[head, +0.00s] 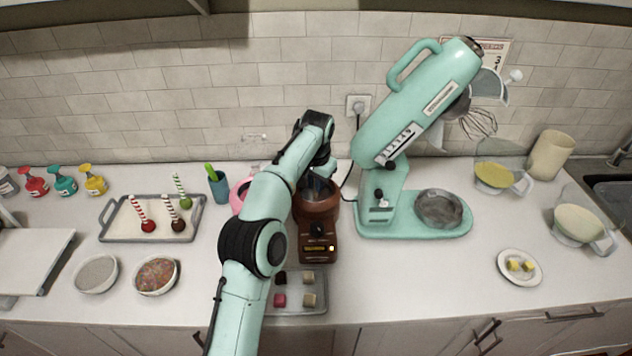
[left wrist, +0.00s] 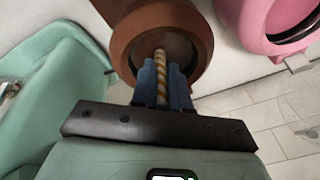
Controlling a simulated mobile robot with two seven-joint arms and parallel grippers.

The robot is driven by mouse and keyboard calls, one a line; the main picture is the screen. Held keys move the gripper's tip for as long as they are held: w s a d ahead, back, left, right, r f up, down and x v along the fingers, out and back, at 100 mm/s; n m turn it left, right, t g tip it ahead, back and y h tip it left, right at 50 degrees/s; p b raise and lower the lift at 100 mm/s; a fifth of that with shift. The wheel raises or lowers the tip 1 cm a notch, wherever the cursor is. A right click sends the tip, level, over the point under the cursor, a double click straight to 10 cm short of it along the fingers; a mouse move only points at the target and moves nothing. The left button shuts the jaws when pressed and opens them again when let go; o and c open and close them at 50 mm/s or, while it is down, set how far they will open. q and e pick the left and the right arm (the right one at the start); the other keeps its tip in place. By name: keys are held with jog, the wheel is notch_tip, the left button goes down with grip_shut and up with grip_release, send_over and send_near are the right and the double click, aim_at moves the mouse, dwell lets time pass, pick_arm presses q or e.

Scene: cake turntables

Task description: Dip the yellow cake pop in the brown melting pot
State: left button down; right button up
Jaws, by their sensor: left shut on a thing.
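In the left wrist view the blue fingers (left wrist: 162,82) are shut on the yellow-and-white striped stick of the yellow cake pop (left wrist: 161,68). The stick points into the round opening of the brown pot (left wrist: 135,50). The cake ball is not visible, and I cannot tell how deep it is. My right gripper is not in view.
A pink pot (head: 237,198) stands just left of the brown one. A tray (head: 118,236) at left holds red, brown and green pops. The mint stand mixer (head: 372,215) is close on the right. A small tray of cubes (head: 296,306) lies in front.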

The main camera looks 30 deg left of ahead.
pick_arm(q)
jog(key=shift+f, duration=0.1)
jog(key=shift+f, duration=0.45)
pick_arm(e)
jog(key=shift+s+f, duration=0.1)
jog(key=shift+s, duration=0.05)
pick_arm(q)
jog(key=shift+r, duration=0.1)
dwell(0.7)
jog(key=shift+r+p, duration=0.85)
jog(key=shift+r, duration=2.2)
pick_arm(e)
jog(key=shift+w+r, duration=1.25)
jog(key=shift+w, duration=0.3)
